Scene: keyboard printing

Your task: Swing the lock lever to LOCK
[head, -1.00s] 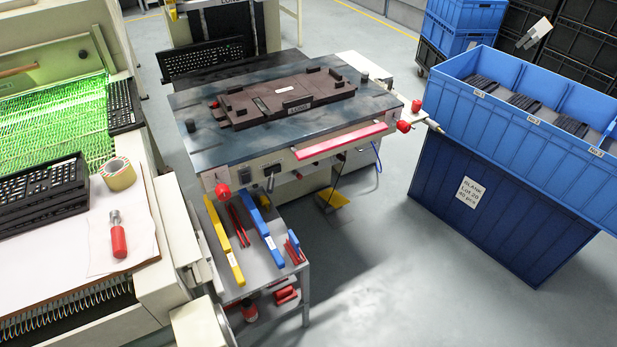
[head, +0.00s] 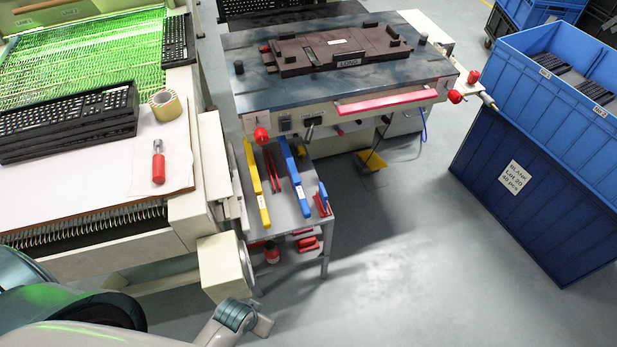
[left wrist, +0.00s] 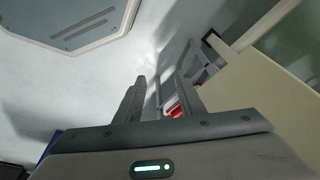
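The jig bench (head: 245,88) has a dark top holding a dark brown keyboard fixture (head: 297,63). On its front face are a red knob (head: 262,135) at the left corner, a dark switch (head: 285,125), and a small dark lever (head: 310,130). Which one is the lock lever, and any LOCK marking, is too small to tell. More red knobs (head: 455,96) sit at the bench's right end. My left arm enters at the lower left, well below and apart from the bench. My left gripper (left wrist: 161,85) is open and empty in the left wrist view. My right gripper is not visible.
A cream machine (head: 120,255) with a protruding box (head: 224,265) stands between my left arm and the bench. A side table (head: 285,215) holds yellow, red and blue tools. Blue crates (head: 545,180) stand at right. The floor (head: 410,265) in front is clear.

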